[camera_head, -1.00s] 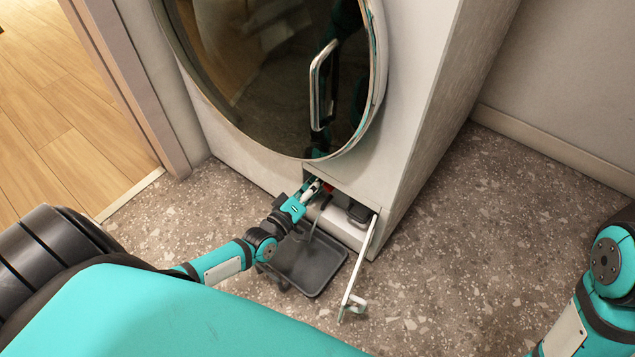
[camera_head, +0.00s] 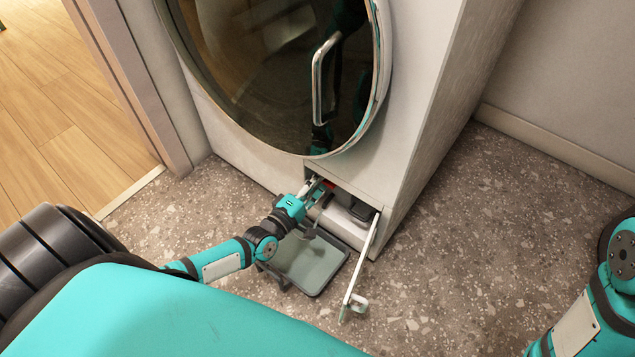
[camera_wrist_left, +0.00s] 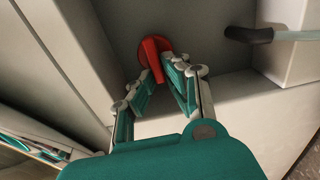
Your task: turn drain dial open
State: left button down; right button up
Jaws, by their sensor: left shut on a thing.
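The red drain dial (camera_wrist_left: 153,57) sits on the back wall of a small compartment low on the washer's front. In the wrist view my left gripper (camera_wrist_left: 161,72) is shut on it, its two fingers on either side of the dial's grip. In the head view the same gripper (camera_head: 318,186) reaches into the compartment. Only a bit of red (camera_head: 329,182) shows there, and the rest of the dial is hidden. My right gripper is out of view.
A hose with a black end (camera_wrist_left: 248,34) lies beside the dial. The compartment's narrow flap (camera_head: 361,264) hangs open at right. A shallow tray (camera_head: 312,263) with a lighter, water-like surface lies on the floor below. The washer's round door (camera_head: 270,70) is closed above.

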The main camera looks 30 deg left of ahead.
pick_arm(q)
jog(key=c, duration=1.4)
grip_release()
jog(key=s, duration=0.4)
jog(key=s+a, duration=0.1)
jog(key=s, duration=0.7)
jog(key=shift+a, duration=0.4)
